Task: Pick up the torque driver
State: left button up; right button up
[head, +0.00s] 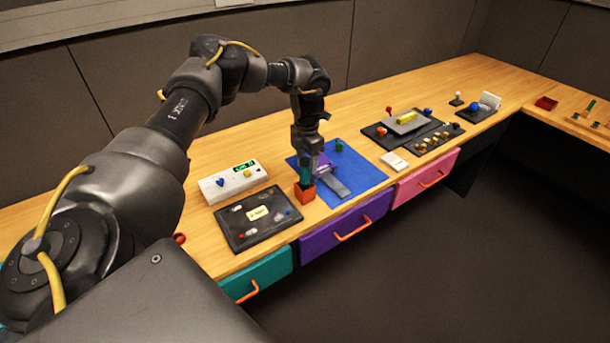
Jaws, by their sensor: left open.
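A green upright tool, which looks like the torque driver (305,176), stands in a small orange-red holder (305,194) at the left front of the blue mat. My left gripper (306,157) points straight down over the holder, with its open fingers around or just above the top of the tool. I cannot tell whether the fingers touch it, and they hide its upper end. My right gripper is not in view.
The blue mat (369,179) also bears a purple and grey device (331,179) and a green knob (339,145). A dark panel (240,237) and a white box with a display (222,187) lie to the left. Dark trays with parts stand to the right.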

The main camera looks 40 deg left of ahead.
aim_at(305, 169)
pick_arm(q)
jog(key=f, duration=0.1)
jog(key=f+p, duration=0.1)
jog(key=f, duration=0.2)
jog(key=shift+s+a+f, duration=0.1)
jog(key=shift+a+f, duration=0.05)
jog(key=shift+a, duration=0.1)
jog(key=shift+c, duration=0.5)
jog(key=c, duration=1)
